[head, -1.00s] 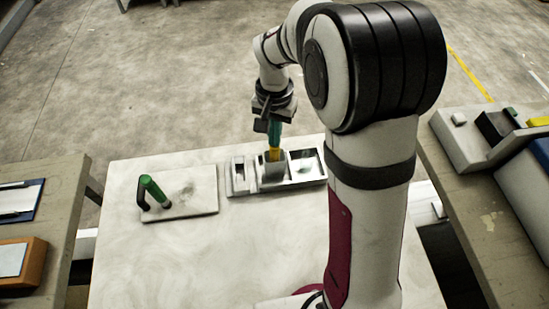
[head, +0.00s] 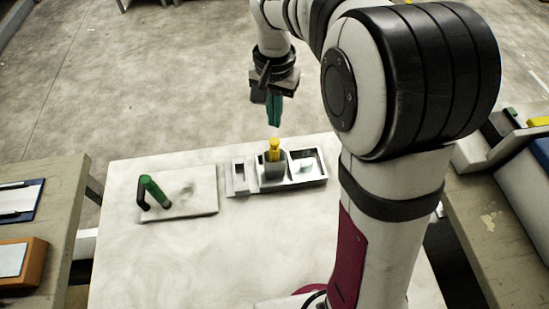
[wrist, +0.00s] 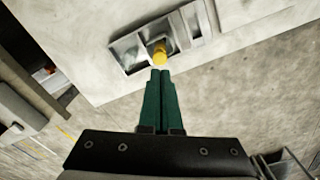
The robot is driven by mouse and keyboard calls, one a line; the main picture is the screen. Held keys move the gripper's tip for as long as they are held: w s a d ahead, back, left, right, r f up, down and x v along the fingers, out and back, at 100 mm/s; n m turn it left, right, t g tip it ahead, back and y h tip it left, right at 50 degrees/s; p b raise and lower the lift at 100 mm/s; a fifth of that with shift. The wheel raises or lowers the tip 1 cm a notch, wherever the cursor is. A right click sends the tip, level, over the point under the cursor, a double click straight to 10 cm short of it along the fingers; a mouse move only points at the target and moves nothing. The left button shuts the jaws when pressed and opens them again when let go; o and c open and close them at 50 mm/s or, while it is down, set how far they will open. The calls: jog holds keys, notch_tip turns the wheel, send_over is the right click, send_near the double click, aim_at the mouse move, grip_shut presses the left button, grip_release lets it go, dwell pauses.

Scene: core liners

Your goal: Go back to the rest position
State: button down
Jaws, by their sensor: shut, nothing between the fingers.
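My gripper (head: 274,124) has green fingers pressed together with nothing between them. It hangs in the air above the far edge of the table, higher than the yellow piece (head: 274,146). The yellow piece stands upright in a grey block in the metal tray (head: 240,191). In the wrist view the shut fingertips (wrist: 160,70) point toward the tray, and the yellow piece (wrist: 160,53) shows just beyond them. Fingers and piece are apart in the head view.
A pale board (head: 203,206) with a green-handled tool (head: 153,188) lies left of the tray. Side benches stand left (head: 65,185) and right (head: 484,222), with an orange box (head: 35,270) on the left one. The front of the white table (head: 210,260) is clear.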

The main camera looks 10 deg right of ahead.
jog(key=s+y, duration=0.1)
jog(key=s, duration=2.4)
jog(key=shift+s+a+r+y, duration=0.15)
jog(key=shift+s+r+y, duration=0.15)
jog(key=shift+y, duration=0.1)
jog(key=shift+w, duration=0.1)
